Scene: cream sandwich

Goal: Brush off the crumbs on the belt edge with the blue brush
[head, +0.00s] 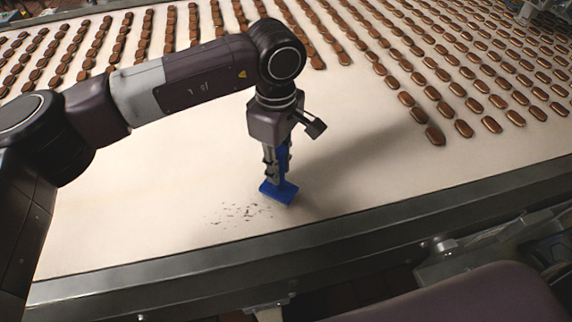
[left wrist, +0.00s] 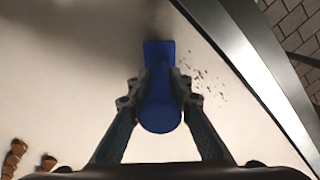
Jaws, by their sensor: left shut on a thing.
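The blue brush (head: 279,191) is upright in my left gripper (head: 277,165), bristle end down, at or just above the cream belt (head: 150,190). In the left wrist view, the fingers of my left gripper (left wrist: 160,95) are shut on the brush's handle (left wrist: 160,108). Dark crumbs (head: 240,213) lie scattered on the belt near its front edge, just left of the brush. The crumbs also show in the left wrist view (left wrist: 206,82), beside the brush and between it and the belt rail. I cannot tell whether the brush touches the belt. My right gripper is not in view.
A dark metal rail (head: 350,232) runs along the belt's front edge. Rows of brown cream sandwiches (head: 435,135) cover the back and right of the belt. The belt around the crumbs is bare. A tiled floor (left wrist: 300,30) shows beyond the rail.

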